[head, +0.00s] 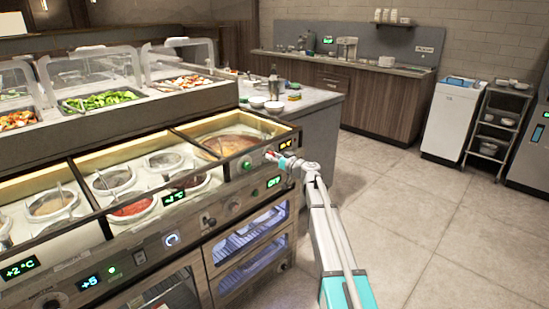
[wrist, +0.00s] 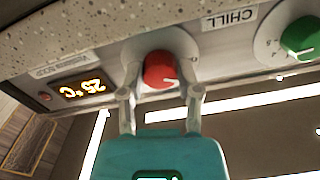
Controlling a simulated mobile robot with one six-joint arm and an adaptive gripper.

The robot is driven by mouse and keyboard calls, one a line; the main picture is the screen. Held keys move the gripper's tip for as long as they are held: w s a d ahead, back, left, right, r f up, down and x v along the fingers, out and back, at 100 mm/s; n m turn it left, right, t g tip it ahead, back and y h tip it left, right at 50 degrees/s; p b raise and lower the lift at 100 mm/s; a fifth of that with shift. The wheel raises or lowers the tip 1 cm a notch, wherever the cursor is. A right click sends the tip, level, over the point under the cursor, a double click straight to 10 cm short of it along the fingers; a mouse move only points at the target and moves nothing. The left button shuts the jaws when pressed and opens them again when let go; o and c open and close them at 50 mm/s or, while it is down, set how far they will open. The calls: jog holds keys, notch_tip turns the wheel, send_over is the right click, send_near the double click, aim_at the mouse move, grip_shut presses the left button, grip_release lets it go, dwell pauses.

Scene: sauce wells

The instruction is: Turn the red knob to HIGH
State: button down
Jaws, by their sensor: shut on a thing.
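The red knob (wrist: 159,70) sits on the counter's front panel in the wrist view, with a pale pointer line near its lower right edge. My gripper (wrist: 161,92) has one finger on each side of the knob and is shut on it. In the head view my gripper (head: 276,157) reaches the right end of the counter front. The knob is too small there to make out clearly. The knob's scale markings are mostly hidden or unreadable in the wrist view, so I cannot tell its setting.
Sauce wells (head: 131,206) line the counter (head: 75,252). The floor (head: 420,215) at right is clear.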

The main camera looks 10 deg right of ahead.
jog(key=m, duration=1.4)
jog(key=shift+w+r+m, duration=0.15)
jog(key=shift+m, duration=0.15)
jog(key=m, duration=0.3)
jog(key=shift+m, duration=0.3)
jog(key=m, duration=0.3)
jog(key=shift+m, duration=0.4)
jog(key=m, duration=0.3)
jog(key=shift+r+m, duration=0.1)
jog(key=shift+m, duration=2.1)
jog(key=shift+d, duration=0.1)
